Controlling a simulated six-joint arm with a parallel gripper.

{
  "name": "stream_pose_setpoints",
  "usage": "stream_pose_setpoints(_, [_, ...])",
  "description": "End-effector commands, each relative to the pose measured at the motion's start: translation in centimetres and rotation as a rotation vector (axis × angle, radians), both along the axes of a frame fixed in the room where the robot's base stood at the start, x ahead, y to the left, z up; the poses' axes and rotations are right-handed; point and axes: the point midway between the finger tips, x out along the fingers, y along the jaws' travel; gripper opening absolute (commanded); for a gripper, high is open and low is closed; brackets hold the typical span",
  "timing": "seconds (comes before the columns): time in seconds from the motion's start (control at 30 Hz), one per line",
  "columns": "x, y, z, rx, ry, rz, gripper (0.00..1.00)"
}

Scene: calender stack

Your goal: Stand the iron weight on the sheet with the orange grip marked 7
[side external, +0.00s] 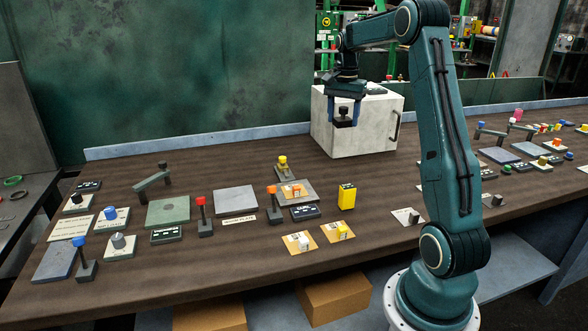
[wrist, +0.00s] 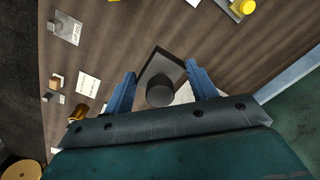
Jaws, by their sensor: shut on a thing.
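My gripper (side external: 343,112) is shut on the iron weight (side external: 343,122), a dark piece with a knob. The weight hangs in the air, in front of the pale box in the side view. In the wrist view the weight (wrist: 160,94) shows a square dark base and round knob between my two blue fingers (wrist: 162,90). A sheet with an orange grip (side external: 293,190) lies on a grey plate near the table's middle. Two more tan sheets lie nearer the front edge, one with a pale grip (side external: 302,241), one with a yellow grip (side external: 341,231). The numbers are too small to read.
The pale box (side external: 355,128) with a side handle stands at the back. Bare wood lies between the box and the sheets.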

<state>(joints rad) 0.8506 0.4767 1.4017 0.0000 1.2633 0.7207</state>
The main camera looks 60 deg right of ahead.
Motion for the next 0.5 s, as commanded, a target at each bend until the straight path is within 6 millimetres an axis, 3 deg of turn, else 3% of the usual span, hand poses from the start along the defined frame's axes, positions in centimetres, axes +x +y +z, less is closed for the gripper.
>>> stream_pose_setpoints(0.27, [2.9, 2.5, 0.5, -0.003, -0.003, 0.006, 0.18])
stream_pose_setpoints(0.5, [7.0, 6.8, 1.2, -0.002, -0.003, 0.007, 0.18])
